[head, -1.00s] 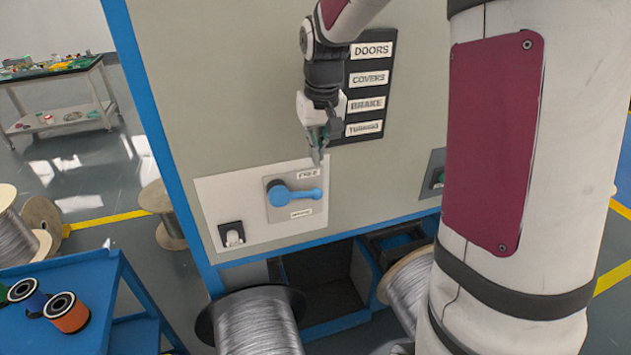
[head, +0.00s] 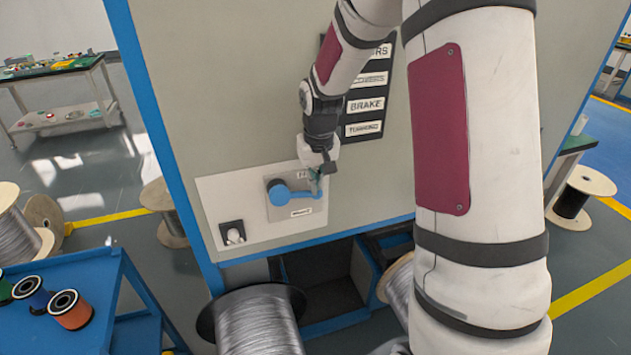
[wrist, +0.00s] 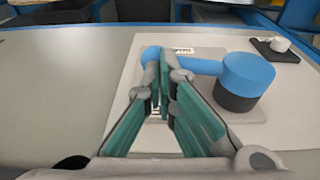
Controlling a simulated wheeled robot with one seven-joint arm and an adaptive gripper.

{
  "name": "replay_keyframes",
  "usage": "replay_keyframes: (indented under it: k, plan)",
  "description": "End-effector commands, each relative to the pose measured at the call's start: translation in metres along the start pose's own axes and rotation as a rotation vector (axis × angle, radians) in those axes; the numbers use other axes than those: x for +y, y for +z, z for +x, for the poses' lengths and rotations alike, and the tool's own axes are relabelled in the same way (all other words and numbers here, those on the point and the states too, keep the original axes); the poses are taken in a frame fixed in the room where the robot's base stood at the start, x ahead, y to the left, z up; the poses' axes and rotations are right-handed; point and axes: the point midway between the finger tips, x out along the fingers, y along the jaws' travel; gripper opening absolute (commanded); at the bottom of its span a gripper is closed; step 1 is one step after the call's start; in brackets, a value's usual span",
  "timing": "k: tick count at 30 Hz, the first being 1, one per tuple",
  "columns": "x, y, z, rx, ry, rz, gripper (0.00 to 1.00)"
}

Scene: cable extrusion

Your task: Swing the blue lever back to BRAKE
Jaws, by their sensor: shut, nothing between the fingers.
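The blue lever (head: 282,194) sits on a grey plate on the machine's front panel. Its round hub is at the left and its arm points right, roughly level, in the head view. It also shows in the wrist view (wrist: 240,75), with its ball end behind my fingertips. My gripper (head: 316,188) is at the lever's free end, fingers shut and empty. In the wrist view the green-padded fingertips (wrist: 163,58) are close to the ball end; I cannot tell whether they touch it. A label above the lever is partly hidden by my gripper; the label below (head: 302,212) is too small to read.
A dark switch with a white knob (head: 233,235) is at the panel's lower left. A black sign board (head: 364,112) with labels hangs above right. A wire spool (head: 252,320) stands below the panel. A blue cart (head: 60,330) with small spools is at the left.

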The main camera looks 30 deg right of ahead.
Motion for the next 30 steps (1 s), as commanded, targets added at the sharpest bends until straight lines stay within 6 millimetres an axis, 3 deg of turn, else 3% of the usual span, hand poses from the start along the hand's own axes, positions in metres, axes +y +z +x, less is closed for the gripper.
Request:
replay_keyframes:
  k: [20, 30]
  plan:
    - [0.004, 0.003, 0.008, -0.001, -0.1, 0.022, 0.0]
    - [0.008, 0.009, 0.025, -0.003, -0.297, 0.069, 0.0]
